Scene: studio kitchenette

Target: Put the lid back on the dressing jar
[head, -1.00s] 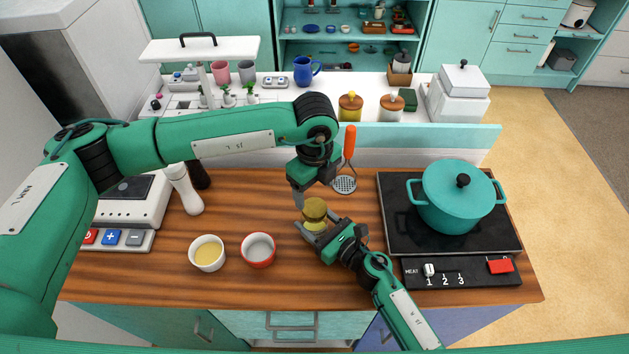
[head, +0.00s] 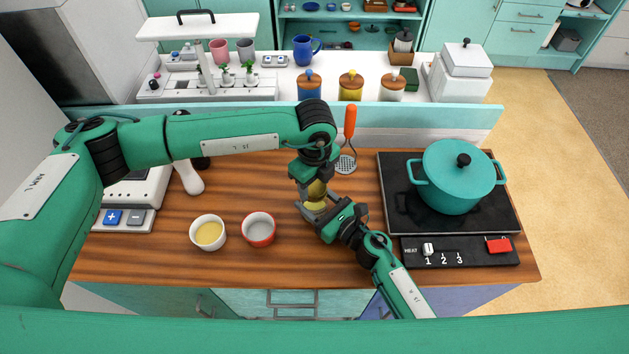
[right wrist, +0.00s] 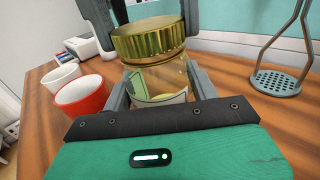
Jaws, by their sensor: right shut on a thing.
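The dressing jar (right wrist: 165,80) is a clear glass jar with pale contents. My right gripper (head: 314,209) is shut around its body and holds it upright over the counter. The ribbed gold lid (right wrist: 148,42) is at the jar's mouth, roughly level; I cannot tell whether it is fully seated. It also shows in the head view (head: 316,190), partly covered by my left gripper. My left gripper (head: 312,184) comes from above, its grey fingers on both sides of the lid in the right wrist view, seemingly closed on it.
A white bowl with yellow contents (head: 208,233) and a red bowl (head: 258,229) stand left of the jar. A teal pot (head: 455,180) stands on the hob at right.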

